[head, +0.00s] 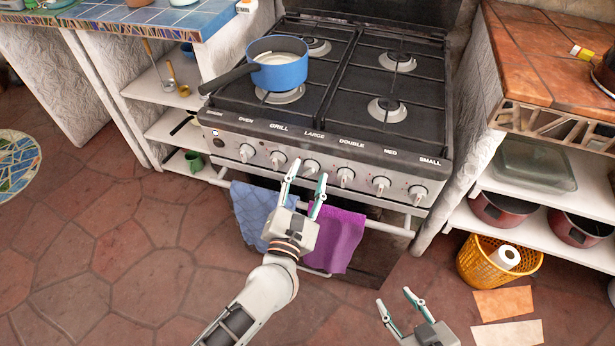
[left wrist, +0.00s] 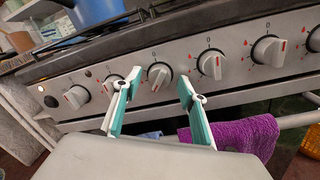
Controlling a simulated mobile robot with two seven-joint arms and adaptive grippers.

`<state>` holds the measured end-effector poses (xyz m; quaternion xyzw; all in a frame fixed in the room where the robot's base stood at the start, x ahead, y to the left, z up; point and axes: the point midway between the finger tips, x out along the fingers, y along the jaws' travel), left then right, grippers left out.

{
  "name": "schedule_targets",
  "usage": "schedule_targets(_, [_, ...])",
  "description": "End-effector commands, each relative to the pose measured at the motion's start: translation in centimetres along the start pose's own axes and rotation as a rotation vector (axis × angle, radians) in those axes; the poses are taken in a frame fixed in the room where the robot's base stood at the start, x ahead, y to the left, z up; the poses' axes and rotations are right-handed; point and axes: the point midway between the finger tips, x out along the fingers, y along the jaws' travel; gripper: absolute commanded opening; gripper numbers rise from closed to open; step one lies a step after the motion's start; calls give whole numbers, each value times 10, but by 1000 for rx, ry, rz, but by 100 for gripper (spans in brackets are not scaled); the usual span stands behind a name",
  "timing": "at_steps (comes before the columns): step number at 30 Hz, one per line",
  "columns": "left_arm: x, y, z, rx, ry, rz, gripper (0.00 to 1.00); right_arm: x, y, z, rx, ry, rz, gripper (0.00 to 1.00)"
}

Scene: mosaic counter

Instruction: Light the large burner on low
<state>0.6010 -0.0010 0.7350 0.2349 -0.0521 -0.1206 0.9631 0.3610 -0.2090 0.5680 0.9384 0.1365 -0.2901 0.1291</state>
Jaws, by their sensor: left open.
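The stove front (head: 225,140) carries a row of knobs labelled oven, grill, large, double, med and small. My right gripper (head: 394,297) is open and empty, low in front of the stove. No flame shows on the burners.
A blue pot (head: 280,72) stands on the front left burner, its handle pointing left. A blue towel (head: 260,212) and a purple towel (head: 335,238) hang on the oven rail (head: 385,225). A yellow basket (head: 485,265) stands on the floor at right.

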Motion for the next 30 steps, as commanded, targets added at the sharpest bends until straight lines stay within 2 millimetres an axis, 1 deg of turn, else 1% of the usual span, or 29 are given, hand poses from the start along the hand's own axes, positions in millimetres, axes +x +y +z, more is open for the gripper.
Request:
schedule_targets(4, [-4, 0, 0, 1, 0, 0, 42, -1, 1, 3, -8, -5, -3, 40])
schedule_targets(8, [-19, 0, -1, 1, 1, -1, 42, -1, 1, 2, -7, -3, -2, 40])
schedule_targets(15, [-68, -1, -1, 1, 1, -3, 42, 0, 1, 1, -5, -1, -1, 40])
schedule_targets(21, [-102, -1, -1, 0, 2, -2, 42, 0, 1, 1, -5, -1, -1, 40])
schedule_targets(25, [-115, 0, 0, 1, 0, -1, 42, 0, 1, 1, -5, -1, 0, 40])
schedule_targets(30, [-120, 0, 0, 0, 0, 0, 42, 0, 1, 1, -5, 0, 0, 40])
